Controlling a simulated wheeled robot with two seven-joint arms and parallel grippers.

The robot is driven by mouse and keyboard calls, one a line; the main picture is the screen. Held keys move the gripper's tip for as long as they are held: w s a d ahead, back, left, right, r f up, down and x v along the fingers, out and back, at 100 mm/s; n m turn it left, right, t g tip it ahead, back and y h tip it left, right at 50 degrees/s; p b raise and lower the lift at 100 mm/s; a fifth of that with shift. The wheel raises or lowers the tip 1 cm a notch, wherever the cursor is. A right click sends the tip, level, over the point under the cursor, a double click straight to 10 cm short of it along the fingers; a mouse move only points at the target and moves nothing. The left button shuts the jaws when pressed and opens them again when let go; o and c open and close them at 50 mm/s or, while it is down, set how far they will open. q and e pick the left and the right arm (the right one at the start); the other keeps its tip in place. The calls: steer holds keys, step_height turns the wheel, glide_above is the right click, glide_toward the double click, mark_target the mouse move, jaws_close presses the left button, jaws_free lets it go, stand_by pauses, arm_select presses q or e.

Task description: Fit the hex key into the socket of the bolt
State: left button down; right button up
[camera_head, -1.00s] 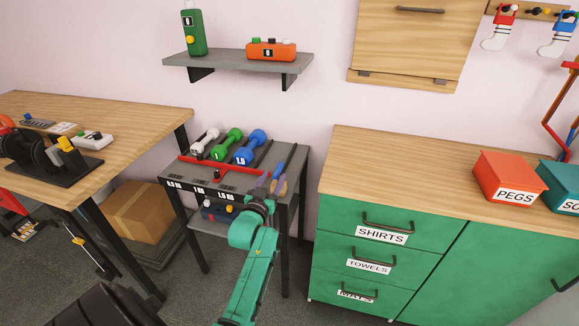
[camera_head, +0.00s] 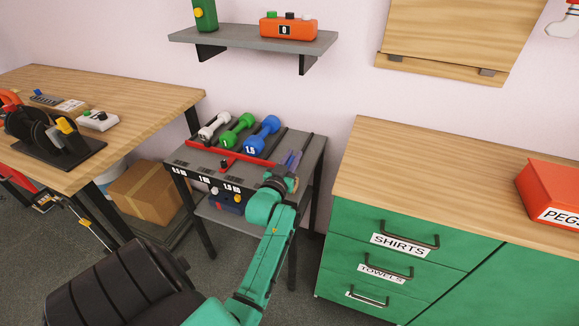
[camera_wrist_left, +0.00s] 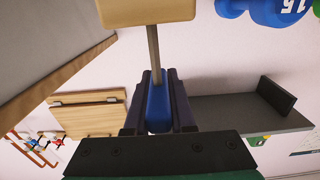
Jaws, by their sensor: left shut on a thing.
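My left gripper (camera_head: 290,161) is above the right part of the small dark rack table. In the left wrist view its two dark fingers (camera_wrist_left: 157,78) are shut on the blue handle of a tool (camera_wrist_left: 158,105). A thin grey shaft (camera_wrist_left: 153,48) runs from the handle to a tan block (camera_wrist_left: 146,11) at the top edge. I cannot tell whether the block is part of the tool. I cannot make out a bolt or a socket in either view. My right gripper is not in view.
White (camera_head: 213,127), green (camera_head: 237,131) and blue (camera_head: 262,138) dumbbells lie on the rack table (camera_head: 205,160), left of my gripper. A green drawer cabinet (camera_head: 345,255) stands to the right. A wooden workbench (camera_head: 150,100) is at left, and a grey shelf (camera_head: 240,42) hangs above.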

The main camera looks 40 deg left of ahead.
arm_select(q)
steer(key=shift+f, duration=0.3)
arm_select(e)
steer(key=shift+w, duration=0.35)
arm_select(q)
steer(key=shift+r, duration=0.35)
step_height(320, 180, up, 20)
steer(key=p, duration=0.1)
steer(key=shift+f, duration=0.25)
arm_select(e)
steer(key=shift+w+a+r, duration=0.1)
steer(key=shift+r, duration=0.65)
arm_select(q)
steer(key=shift+w, duration=0.1)
